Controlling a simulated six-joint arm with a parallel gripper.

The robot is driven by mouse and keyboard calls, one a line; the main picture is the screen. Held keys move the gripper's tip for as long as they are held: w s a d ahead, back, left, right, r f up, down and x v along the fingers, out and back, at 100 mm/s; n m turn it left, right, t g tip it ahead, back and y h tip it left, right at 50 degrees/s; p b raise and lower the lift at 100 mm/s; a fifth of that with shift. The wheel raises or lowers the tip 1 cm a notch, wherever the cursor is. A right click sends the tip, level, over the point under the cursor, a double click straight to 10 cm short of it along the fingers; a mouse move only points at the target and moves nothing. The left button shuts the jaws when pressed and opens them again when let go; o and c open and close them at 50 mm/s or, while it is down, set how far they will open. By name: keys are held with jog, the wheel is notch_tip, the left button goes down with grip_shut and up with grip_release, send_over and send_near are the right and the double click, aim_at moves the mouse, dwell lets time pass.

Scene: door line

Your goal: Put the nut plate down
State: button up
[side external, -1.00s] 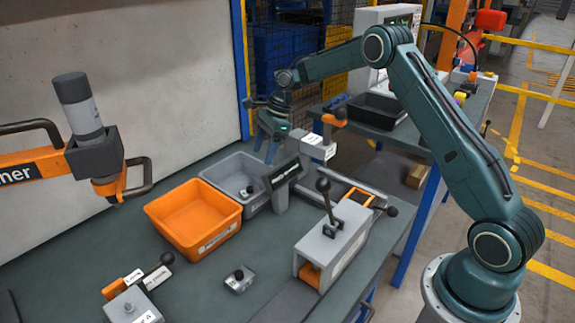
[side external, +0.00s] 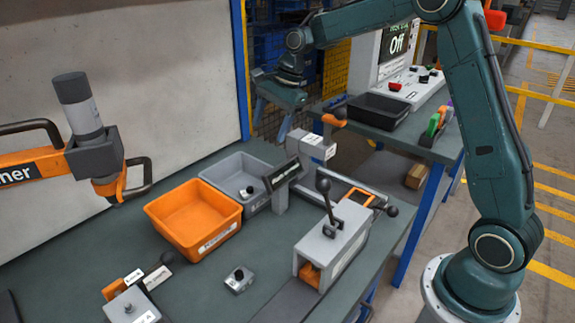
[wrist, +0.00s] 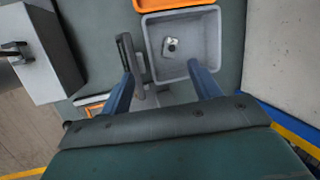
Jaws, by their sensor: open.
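A small light plate with a dark knob (side external: 247,193) lies in the grey bin (side external: 228,165); the plate (wrist: 171,45) and the bin (wrist: 152,32) also show in the wrist view. A similar small plate with a knob (side external: 239,279) lies on the bench in front of the orange bin. I cannot tell by looks which is called the nut plate. My gripper (side external: 277,103) is high behind the grey bin. In the wrist view my gripper (wrist: 160,69) has its blue fingers wide apart with nothing between them, the plate lying below and beyond them.
The orange bin (side external: 193,218) adjoins the grey bin. An orange tool (side external: 60,160) hangs at the left. A black tray (side external: 377,111) sits on the back table.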

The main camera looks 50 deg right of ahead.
jog(key=s+a+r+n+t+h, duration=0.15)
jog(key=s+r+n, duration=0.3)
jog(key=s, duration=0.45)
jog(key=s+a+r+n, duration=0.35)
jog(key=s+r, duration=0.25)
jog(key=s, duration=0.2)
jog(key=s+d+f+n+t+h, duration=0.1)
jog(key=s+f+n, duration=0.2)
jog(key=s+n, duration=0.6)
jog(key=shift+s+f, duration=0.15)
jog(key=shift+s, duration=3.85)
jog(key=shift+d+t+h, duration=0.1)
jog(key=shift+t+h, duration=0.15)
